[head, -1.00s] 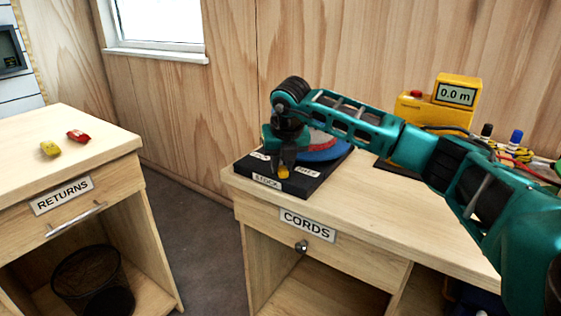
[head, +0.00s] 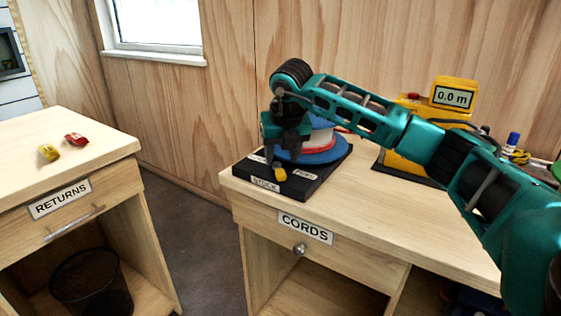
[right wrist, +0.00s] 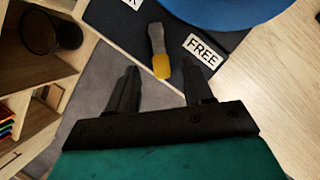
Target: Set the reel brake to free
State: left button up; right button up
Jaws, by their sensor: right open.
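The reel (head: 322,150), with a blue flange and a white and red upper part, stands on a black base (head: 318,183) with a STOCK label on the counter. The brake lever is grey with a yellow tip (head: 279,174); it also shows in the right wrist view (right wrist: 160,62). It points toward the base's front edge, left of the FREE label (right wrist: 203,52). Another label, cut off to a "K", lies on its other side. My right gripper (head: 279,158) is open and empty above the lever, which sits just ahead between its fingertips (right wrist: 161,68). The left gripper is out of view.
A yellow meter (head: 453,93) reading 0.0 m stands behind my right arm. The CORDS counter (head: 370,214) is clear in front. Across a floor gap, the RETURNS counter (head: 88,127) holds a yellow and a red item. A black wire bin (head: 91,283) is below.

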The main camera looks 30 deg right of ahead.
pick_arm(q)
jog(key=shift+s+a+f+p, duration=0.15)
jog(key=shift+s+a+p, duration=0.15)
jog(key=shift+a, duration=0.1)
pick_arm(e)
jog(key=v, duration=0.8)
jog(key=shift+s+r, duration=0.2)
jog(key=shift+r, duration=0.1)
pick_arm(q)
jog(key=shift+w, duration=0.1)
pick_arm(e)
jog(key=shift+a, duration=0.1)
